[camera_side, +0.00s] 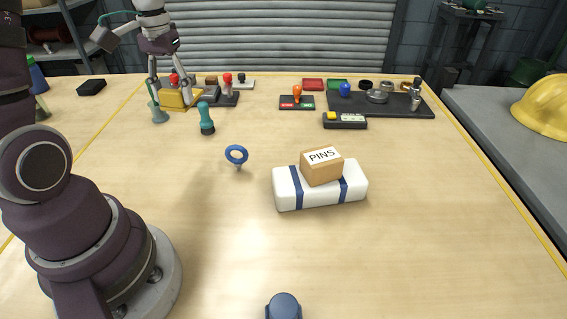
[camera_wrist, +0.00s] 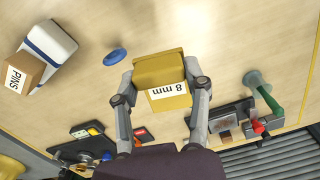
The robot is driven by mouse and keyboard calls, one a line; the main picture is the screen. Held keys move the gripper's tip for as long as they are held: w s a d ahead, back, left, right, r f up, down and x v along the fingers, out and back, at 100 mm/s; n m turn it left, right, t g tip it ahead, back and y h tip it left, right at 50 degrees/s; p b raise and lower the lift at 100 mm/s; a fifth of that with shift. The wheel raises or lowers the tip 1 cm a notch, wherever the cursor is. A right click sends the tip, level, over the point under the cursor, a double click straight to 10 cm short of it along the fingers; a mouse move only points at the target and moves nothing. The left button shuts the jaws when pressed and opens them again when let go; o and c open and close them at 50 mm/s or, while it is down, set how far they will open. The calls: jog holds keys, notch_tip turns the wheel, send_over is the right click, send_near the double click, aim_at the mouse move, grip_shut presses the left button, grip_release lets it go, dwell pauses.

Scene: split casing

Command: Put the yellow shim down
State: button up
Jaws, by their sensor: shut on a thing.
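The yellow shim (camera_side: 174,99) is a block at the back left in the side view. The wrist view shows the yellow shim (camera_wrist: 158,70) close up, with an "8 mm" label on it. My gripper (camera_side: 170,88) is shut on it, one finger on each side; the wrist view shows my gripper (camera_wrist: 160,82) the same way. I cannot tell whether the shim touches the table or hangs just above it.
A green-handled tool (camera_side: 158,112) stands close left of the shim. A grey block with red-knobbed parts (camera_side: 220,98) is close right. The front table is mostly clear.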

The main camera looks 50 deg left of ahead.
jog(key=w+d+m, duration=0.5)
jog(key=w+d, duration=0.2)
jog(key=d, duration=0.2)
jog(key=m, duration=1.1)
send_over(351, 297)
notch_tip(351, 297, down, 15)
jog(key=shift+f, duration=0.2)
jog(key=o, duration=1.1)
jog(key=shift+f, duration=0.1)
